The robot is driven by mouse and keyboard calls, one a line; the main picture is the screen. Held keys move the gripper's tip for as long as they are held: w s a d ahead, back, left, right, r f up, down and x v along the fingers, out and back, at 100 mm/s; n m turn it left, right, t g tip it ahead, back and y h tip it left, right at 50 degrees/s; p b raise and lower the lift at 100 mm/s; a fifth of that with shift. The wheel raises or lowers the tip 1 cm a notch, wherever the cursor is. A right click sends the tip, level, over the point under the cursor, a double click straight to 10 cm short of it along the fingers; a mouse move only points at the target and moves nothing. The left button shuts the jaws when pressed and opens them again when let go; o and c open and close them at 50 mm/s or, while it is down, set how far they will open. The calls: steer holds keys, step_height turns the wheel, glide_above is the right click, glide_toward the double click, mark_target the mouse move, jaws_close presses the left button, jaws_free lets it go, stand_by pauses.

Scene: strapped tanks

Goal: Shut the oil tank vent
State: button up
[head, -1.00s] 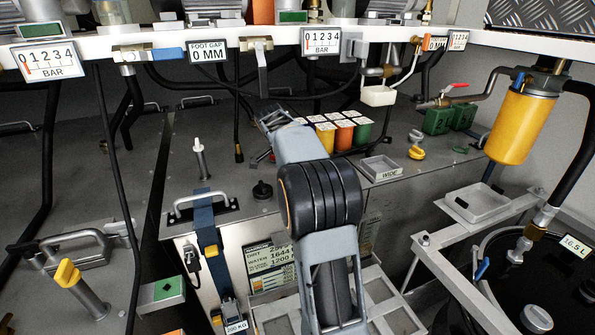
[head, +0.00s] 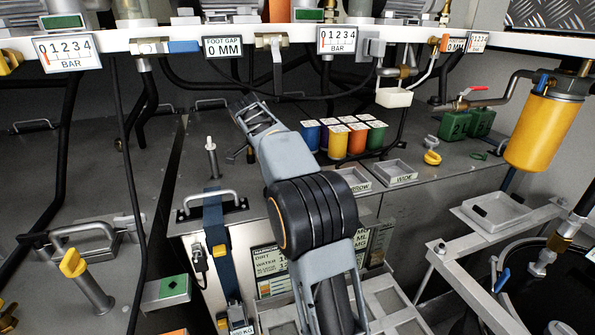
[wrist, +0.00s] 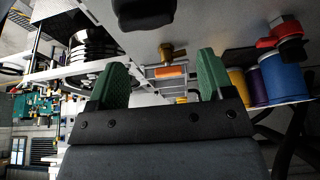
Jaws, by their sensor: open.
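My gripper (head: 250,112) is raised over the back of the grey tank top, left of the coloured containers. In the wrist view its two green fingers (wrist: 158,82) are apart, with nothing held between them. No label marks the oil tank vent, and I cannot tell which fitting it is. A post with a pale tip (head: 211,152) stands on the tank top, left of my gripper. A black knob (wrist: 145,10) shows at the wrist view's top edge, apart from the fingers. A brass valve with an orange handle (wrist: 172,64) appears beyond the fingers.
A white rail (head: 225,42) with gauges and valves crosses behind my gripper. Several coloured containers (head: 357,140) and small trays (head: 395,172) are to the right. A yellow filter (head: 543,128) hangs at far right. A yellow-capped tube (head: 75,264) stands at left.

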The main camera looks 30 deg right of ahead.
steer(key=shift+w+a, duration=0.3)
steer(key=shift+a, duration=0.75)
steer(key=shift+w+a, duration=0.25)
steer(key=shift+a, duration=0.75)
